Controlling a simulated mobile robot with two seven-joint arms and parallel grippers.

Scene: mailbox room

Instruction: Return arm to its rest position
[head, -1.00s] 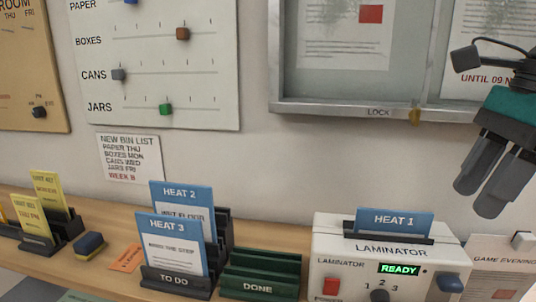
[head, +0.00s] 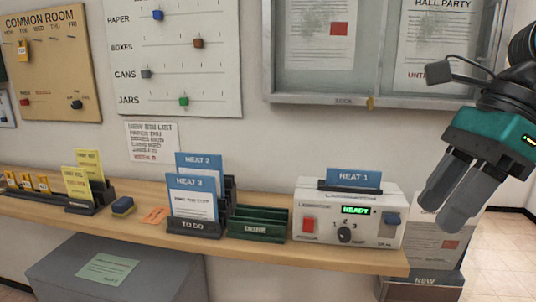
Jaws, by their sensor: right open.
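My right gripper (head: 451,204) is at the right of the head view, in front of the wall and to the right of the laminator. Its two grey fingers point down and to the left, apart, with nothing seen between them. The teal wrist part (head: 492,137) sits above the fingers. The laminator (head: 377,232) is white, with a green READY display and a blue HEAT 1 card (head: 353,179) standing in its top slot. My left gripper is not in view.
A wooden shelf (head: 270,256) carries the TO DO rack (head: 193,229) with blue HEAT 2 and HEAT 3 cards, the green DONE rack (head: 257,228) and yellow cards (head: 77,185). A grey box (head: 60,268) stands below. A glass notice case (head: 280,98) hangs behind.

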